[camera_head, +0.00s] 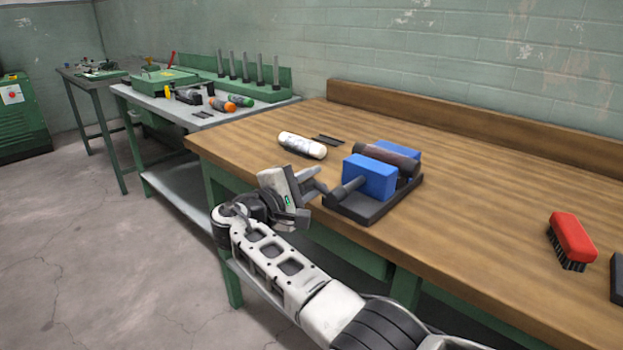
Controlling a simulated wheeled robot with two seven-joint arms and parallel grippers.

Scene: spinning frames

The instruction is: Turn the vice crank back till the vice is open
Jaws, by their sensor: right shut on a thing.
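A vice with two blue jaws (369,178) and a dark base (370,208) stands near the front edge of the wooden bench. A dark brownish cylinder (388,156) lies between the jaws; I cannot tell whether both jaws touch it. The vice's dark screw (347,189) runs out of the near jaw toward the left. My right gripper (305,192) is at the outer end of this screw, beyond the bench edge, and is shut on the crank, which its fingers mostly hide. My left gripper is not in view.
A red brush (572,238) lies at the right. A second bench (155,104) with tools and upright posts stands at the left.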

